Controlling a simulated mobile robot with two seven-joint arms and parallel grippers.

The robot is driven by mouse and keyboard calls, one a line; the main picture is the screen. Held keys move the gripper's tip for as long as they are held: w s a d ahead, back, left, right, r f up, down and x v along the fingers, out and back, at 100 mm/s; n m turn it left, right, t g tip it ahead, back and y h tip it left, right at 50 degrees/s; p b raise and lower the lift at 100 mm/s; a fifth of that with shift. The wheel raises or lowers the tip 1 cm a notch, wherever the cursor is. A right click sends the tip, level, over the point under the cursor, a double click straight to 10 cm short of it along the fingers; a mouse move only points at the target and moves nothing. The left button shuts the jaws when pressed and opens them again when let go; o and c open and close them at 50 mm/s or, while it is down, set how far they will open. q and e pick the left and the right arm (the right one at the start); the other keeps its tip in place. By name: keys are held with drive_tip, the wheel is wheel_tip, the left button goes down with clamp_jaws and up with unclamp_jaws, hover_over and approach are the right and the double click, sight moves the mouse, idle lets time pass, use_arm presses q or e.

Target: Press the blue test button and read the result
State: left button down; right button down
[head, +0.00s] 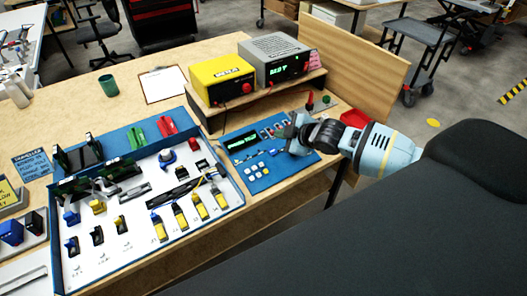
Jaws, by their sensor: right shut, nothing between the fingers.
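A blue test panel (233,178) lies on the bench right of the parts tray. It has a small display (242,144) with green text too small to read surely. White keys (258,169) sit at its lower part, and red and pale parts line its upper right edge. My right gripper (285,137) is over the right part of this panel, its arm coming from the right. Its fingers are shut with nothing between them. I cannot tell whether they touch the panel. The blue test button is not clearly seen; the gripper may hide it. My left gripper is out of view.
A blue-rimmed tray (240,207) of connectors and fuses fills the bench to the left. A yellow meter (221,80) and a grey power supply (275,59) stand on a wooden shelf behind the panel. A clipboard (163,85) and green cup (108,85) lie further back.

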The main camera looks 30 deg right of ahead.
sight(273, 151)
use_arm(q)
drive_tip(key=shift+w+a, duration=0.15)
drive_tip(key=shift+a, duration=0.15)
use_arm(e)
drive_tip(key=shift+w+d+r, duration=0.2)
drive_tip(key=shift+w+r, duration=0.15)
drive_tip(key=shift+r, duration=0.1)
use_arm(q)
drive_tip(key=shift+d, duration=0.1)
use_arm(e)
drive_tip(key=shift+f, duration=0.1)
